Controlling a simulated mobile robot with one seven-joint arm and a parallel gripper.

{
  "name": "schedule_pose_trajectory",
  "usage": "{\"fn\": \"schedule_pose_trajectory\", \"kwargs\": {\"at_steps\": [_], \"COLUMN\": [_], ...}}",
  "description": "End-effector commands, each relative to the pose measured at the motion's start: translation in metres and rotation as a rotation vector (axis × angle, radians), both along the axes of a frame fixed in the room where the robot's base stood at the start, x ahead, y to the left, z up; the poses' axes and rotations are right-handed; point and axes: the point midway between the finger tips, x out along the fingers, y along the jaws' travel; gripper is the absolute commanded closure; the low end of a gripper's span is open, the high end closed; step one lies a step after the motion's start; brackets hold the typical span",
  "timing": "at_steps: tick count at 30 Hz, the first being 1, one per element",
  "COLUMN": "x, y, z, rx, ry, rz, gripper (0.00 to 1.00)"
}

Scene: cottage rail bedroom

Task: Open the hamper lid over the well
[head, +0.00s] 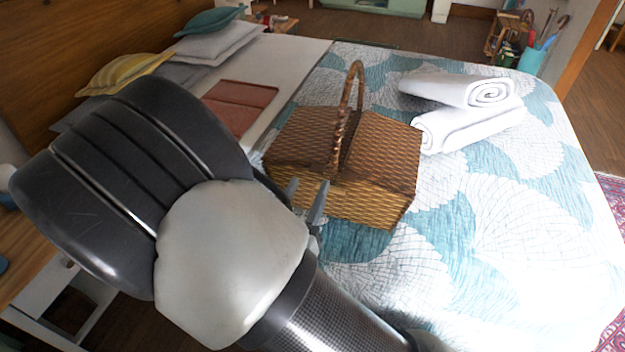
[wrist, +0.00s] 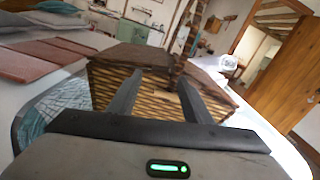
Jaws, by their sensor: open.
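The wicker hamper (head: 355,202) stands upright on the bed, with two brown woven lid halves and a tall arched handle (head: 360,85) between them. The left lid (head: 300,138) and the right lid (head: 388,145) both look shut, so the well inside is hidden. My gripper (head: 308,186) is open and empty at the hamper's near side, towards its left part. In the wrist view the hamper's woven front wall (wrist: 155,97) shows between and behind my fingers (wrist: 160,78). The left lid's edge (wrist: 143,57) lies just beyond the fingertips. I cannot tell whether they touch the wicker.
Two rolled white towels (head: 465,108) lie right of the hamper. A folded reddish cloth (head: 238,107) lies to its left, with pillows (head: 215,45) behind. The patterned quilt (head: 510,225) is clear at the front right. A wooden headboard (head: 75,45) stands at the left.

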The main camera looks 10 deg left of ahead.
Motion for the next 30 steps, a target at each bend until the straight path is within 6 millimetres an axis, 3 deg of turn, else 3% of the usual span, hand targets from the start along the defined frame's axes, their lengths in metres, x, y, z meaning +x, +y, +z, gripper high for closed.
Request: {"fn": "schedule_pose_trajectory", "kwargs": {"at_steps": [7,18,19,27,30], "x": [0.033,0.039,0.039,0.039,0.039], "y": [-0.003,-0.003,-0.003,-0.003,-0.003], "z": [0.000,0.000,0.000,0.000,0.000], "rx": [0.000,-0.001,-0.001,0.000,-0.001], "ry": [-0.001,0.000,0.000,0.000,0.000], "rz": [-0.001,-0.001,-0.001,0.000,-0.001], "gripper": [0.55,0.55,0.56,1.00,1.00]}}
